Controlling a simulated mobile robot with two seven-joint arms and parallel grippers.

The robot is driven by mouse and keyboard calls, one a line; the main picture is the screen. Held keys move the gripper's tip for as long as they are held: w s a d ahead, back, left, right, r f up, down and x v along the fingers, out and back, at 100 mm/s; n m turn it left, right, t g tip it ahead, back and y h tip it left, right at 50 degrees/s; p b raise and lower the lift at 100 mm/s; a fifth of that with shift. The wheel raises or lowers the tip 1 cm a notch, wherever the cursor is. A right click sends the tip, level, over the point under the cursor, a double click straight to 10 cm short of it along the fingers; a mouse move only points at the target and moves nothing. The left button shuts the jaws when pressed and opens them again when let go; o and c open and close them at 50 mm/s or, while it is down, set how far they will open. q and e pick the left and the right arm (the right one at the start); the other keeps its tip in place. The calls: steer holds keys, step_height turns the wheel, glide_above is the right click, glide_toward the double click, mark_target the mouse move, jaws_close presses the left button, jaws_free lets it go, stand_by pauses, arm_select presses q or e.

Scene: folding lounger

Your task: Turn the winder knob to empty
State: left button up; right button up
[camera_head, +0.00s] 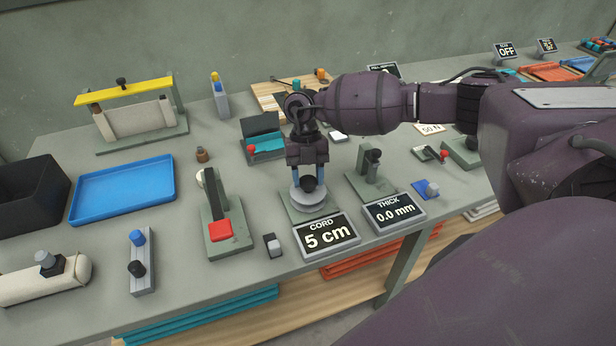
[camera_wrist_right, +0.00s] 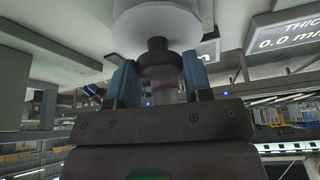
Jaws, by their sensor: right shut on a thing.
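The winder stands on the bench behind a sign (camera_head: 327,236) that reads "CORD 5 cm". Its pale round drum (camera_head: 313,202) sits on a green-grey base, and its dark knob (camera_head: 309,184) is on top. My right gripper (camera_head: 309,182) reaches down over the winder from above, its blue fingers on either side of the knob and shut on it. In the right wrist view the dark knob (camera_wrist_right: 158,58) is between the two blue fingers, against the white drum (camera_wrist_right: 155,28). My left gripper is not in view.
Close right of the winder is a thickness gauge (camera_head: 373,175) with a "THICK 0.0 mm" sign (camera_head: 394,210). A device with a red pad (camera_head: 221,231) stands to the left, with a small switch (camera_head: 272,245) nearer. A blue tray (camera_head: 123,190) lies further left.

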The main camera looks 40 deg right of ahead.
steer(key=n+h, duration=0.1)
steer(key=n, duration=0.2)
steer(key=n+h+b, duration=0.1)
steer(key=n, duration=0.2)
steer(key=shift+a+n, duration=0.15)
steer(key=shift+n, duration=0.15)
steer(key=n+h, duration=0.1)
steer(key=n, duration=0.2)
steer(key=shift+h, duration=0.3)
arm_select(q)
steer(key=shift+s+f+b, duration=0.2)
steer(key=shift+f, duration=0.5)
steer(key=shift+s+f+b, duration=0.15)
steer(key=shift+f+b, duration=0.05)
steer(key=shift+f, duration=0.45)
arm_select(e)
steer(key=shift+n+h, duration=0.3)
steer(key=shift+n, duration=0.6)
steer(key=o, duration=0.9)
steer(key=shift+c, duration=0.2)
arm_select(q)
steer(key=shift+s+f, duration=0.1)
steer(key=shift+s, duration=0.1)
arm_select(e)
steer(key=shift+o, duration=0.3)
